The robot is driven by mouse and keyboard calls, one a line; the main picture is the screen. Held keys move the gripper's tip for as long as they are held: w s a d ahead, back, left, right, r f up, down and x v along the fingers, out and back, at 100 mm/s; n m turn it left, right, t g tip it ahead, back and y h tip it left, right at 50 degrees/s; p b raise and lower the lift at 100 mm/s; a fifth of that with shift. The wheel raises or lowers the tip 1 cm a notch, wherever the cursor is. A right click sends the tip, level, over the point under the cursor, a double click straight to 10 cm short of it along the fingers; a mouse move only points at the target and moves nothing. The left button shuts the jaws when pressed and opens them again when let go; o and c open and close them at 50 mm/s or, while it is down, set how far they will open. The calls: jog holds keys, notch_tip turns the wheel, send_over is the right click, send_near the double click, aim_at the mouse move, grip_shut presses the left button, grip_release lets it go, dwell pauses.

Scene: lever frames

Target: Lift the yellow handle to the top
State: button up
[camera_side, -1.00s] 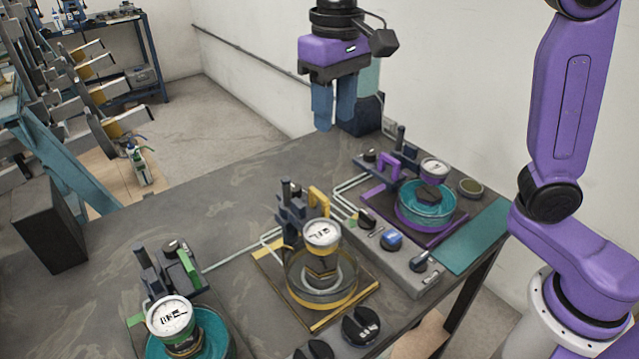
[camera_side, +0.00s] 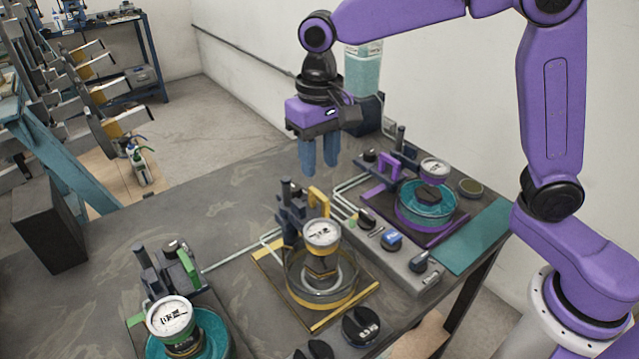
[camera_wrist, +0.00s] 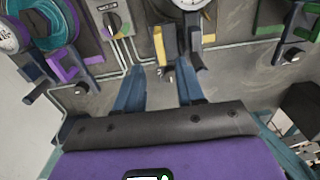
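The yellow handle (camera_side: 319,200) stands on the dark lever unit behind the middle gauge in the side view. It also shows in the wrist view as a yellow bar (camera_wrist: 159,46) just beyond my fingertips. My gripper (camera_side: 319,166) hangs above and behind the yellow handle, pointing down. In the wrist view my gripper (camera_wrist: 160,68) has its two blue fingers apart with nothing between them, so it is open. The yellow handle lies ahead of the gap between the fingers, apart from them.
A purple handle (camera_side: 389,164) is on a unit to the right, and a green handle (camera_side: 188,268) is on one at the front left. Round gauges (camera_side: 322,235) and basins stand in front of the units. A knob box (camera_side: 392,242) sits between two units. Bare tabletop lies left of the middle.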

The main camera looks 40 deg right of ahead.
aim_at(319, 194)
jog(key=shift+f, duration=3.1)
grip_shut()
